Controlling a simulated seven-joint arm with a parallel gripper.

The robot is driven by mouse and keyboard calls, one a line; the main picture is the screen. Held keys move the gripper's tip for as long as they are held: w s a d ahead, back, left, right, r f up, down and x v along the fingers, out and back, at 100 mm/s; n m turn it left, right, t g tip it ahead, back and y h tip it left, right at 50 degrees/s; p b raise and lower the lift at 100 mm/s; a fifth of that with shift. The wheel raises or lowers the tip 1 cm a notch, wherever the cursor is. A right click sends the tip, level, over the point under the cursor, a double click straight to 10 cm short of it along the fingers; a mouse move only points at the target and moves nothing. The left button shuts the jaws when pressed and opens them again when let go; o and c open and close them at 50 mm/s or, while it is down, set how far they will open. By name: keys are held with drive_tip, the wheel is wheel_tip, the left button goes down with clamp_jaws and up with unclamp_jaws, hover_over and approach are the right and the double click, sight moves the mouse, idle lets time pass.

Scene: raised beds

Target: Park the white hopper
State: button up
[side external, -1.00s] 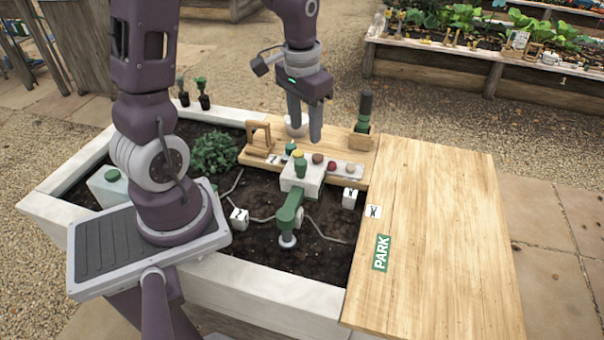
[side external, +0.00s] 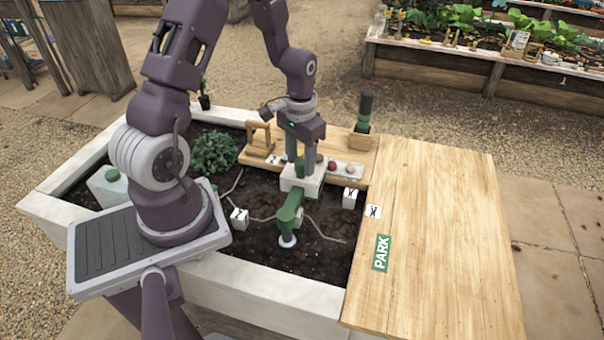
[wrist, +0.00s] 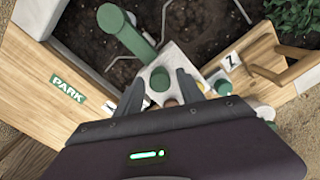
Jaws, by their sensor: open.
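A white box (side external: 302,181) with a green arm and spout (side external: 289,219) stands in the soil, against the wooden shelf; I cannot tell for sure that it is the hopper. In the wrist view the white box (wrist: 183,64) has a green knob (wrist: 160,79) on top. My gripper (side external: 299,173) is over this box, pointing down. In the wrist view my open gripper (wrist: 160,77) has its fingers on either side of the knob, with no clear grip. A green PARK sign (side external: 381,253) lies on the bare wooden board (side external: 440,230) at right.
A leafy plant (side external: 213,152) is at left. The board is mostly clear.

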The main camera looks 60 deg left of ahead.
sight(314, 180)
drive_tip(key=shift+c, duration=0.4)
drive_tip(key=c, duration=0.6)
drive_tip(key=shift+w+d, duration=0.6)
drive_tip(key=shift+d, duration=0.15)
drive_tip(key=shift+w+d, duration=0.4)
drive_tip(key=shift+d, duration=0.35)
drive_tip(key=shift+w+d, duration=0.4)
drive_tip(key=shift+d, duration=0.45)
